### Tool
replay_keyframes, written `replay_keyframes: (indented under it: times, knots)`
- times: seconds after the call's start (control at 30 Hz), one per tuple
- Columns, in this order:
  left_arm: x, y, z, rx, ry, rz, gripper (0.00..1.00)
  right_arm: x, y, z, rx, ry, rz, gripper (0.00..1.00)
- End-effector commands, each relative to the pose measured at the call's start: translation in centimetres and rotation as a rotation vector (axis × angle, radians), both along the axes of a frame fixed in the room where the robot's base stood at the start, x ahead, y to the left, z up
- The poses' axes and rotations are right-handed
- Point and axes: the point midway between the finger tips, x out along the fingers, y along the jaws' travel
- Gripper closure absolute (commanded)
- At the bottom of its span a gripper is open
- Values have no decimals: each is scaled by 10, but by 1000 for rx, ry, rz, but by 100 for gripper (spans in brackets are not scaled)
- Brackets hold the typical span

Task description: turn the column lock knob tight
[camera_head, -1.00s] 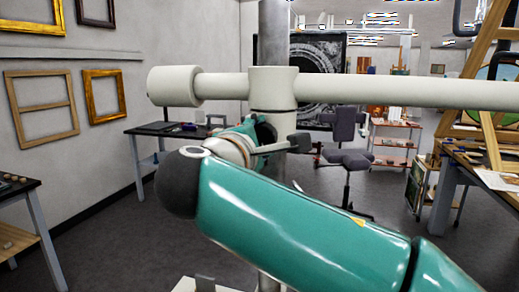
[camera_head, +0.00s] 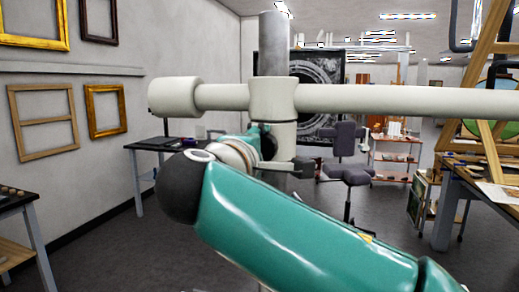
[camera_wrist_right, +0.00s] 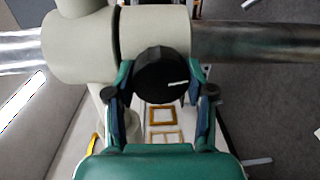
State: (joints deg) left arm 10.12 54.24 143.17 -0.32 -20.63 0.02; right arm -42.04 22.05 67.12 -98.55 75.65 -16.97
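The column lock knob (camera_wrist_right: 161,80) is a round black knob with a short white mark on its face. It sits on the pale collar of the column and faces the camera in the right wrist view. My right gripper (camera_wrist_right: 160,92) has one teal finger on each side of the knob, both tips against its rim; it looks shut on it. In the head view my right gripper (camera_head: 272,152) is at the column collar (camera_head: 273,98), largely behind my own teal arm, and the knob is hidden there. My left gripper is in neither view.
A pale horizontal boom (camera_head: 405,100) crosses the column. A work table (camera_head: 470,180) with an easel stands at the right, a grey swivel chair (camera_head: 347,165) behind the column. Open floor lies between.

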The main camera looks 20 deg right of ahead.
Motion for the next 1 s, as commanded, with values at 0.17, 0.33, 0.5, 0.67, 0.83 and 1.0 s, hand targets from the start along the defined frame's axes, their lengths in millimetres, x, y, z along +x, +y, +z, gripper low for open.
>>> replay_keyframes:
  times: [0.17, 0.33, 0.5, 0.67, 0.83, 1.0]
  knots:
    - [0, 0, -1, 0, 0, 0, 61, 0, 0, -4, 2, 10, -4, 22]
    - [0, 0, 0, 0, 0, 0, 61, 0, 0, -3, 1, 7, -2, 22]
    - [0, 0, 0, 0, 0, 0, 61, -1, 1, -2, 1, 4, -1, 22]
    - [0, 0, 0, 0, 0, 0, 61, -13, 10, -1, 0, 4, 2, 22]
    - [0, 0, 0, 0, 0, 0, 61, -38, 28, 1, -1, 4, 4, 22]
    - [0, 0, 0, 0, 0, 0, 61, -66, 48, 2, 0, 5, 3, 22]
